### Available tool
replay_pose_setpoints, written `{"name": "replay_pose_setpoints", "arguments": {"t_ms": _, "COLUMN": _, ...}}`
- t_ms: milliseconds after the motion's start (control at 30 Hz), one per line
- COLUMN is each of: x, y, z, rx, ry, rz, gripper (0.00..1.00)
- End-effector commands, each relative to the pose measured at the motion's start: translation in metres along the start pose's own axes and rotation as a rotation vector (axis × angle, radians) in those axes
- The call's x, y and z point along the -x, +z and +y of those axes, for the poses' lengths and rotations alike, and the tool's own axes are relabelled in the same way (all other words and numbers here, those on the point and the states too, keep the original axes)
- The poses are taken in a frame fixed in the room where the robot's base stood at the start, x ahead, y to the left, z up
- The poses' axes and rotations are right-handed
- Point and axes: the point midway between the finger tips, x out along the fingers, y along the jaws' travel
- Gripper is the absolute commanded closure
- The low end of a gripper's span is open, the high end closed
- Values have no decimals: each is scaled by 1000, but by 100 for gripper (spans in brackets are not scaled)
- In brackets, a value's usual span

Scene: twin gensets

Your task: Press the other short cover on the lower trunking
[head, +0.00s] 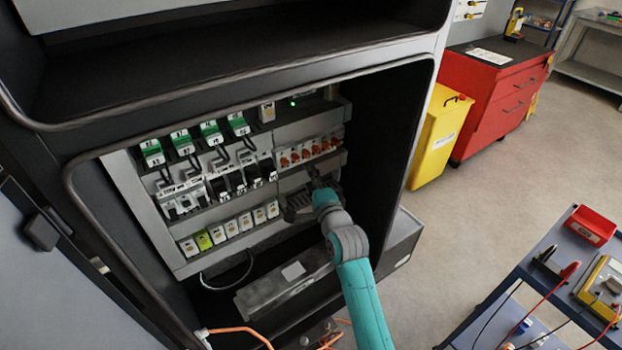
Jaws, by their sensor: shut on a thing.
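My gripper (302,198) is at the right part of the open cabinet's panel, at the right end of the lower trunking (228,210). The trunking is a grey horizontal strip between the row of breakers and the bottom row of small modules. The gripper is shut on a small grey piece that looks like a short cover; the fingers and wrist hide most of it. I cannot tell whether the piece touches the trunking or is seated on it. No other short cover can be made out.
Green-topped modules (182,140), dark breakers (235,180) and orange-marked devices (305,152) crowd the panel around the gripper. A grey box (285,285) lies below. The cabinet frame encloses the arm's reach. A yellow bin (437,135), red drawers (500,95) and blue cart (525,265) stand right.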

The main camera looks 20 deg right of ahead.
Motion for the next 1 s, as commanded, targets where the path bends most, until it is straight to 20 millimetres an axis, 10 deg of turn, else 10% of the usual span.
{"name": "replay_pose_setpoints", "arguments": {"t_ms": 33, "x": -1, "y": 0, "z": 0, "rx": 0, "ry": -1, "rz": 0, "gripper": 100}}
{"name": "replay_pose_setpoints", "arguments": {"t_ms": 67, "x": -1, "y": 0, "z": 0, "rx": 0, "ry": -1, "rz": 0, "gripper": 46}}
{"name": "replay_pose_setpoints", "arguments": {"t_ms": 167, "x": -1, "y": 0, "z": 0, "rx": 0, "ry": -1, "rz": 0, "gripper": 21}}
{"name": "replay_pose_setpoints", "arguments": {"t_ms": 700, "x": 2, "y": 0, "z": 0, "rx": 0, "ry": 0, "rz": 0, "gripper": 20}}
{"name": "replay_pose_setpoints", "arguments": {"t_ms": 1000, "x": 46, "y": 0, "z": 1, "rx": 0, "ry": 1, "rz": 1, "gripper": 20}}
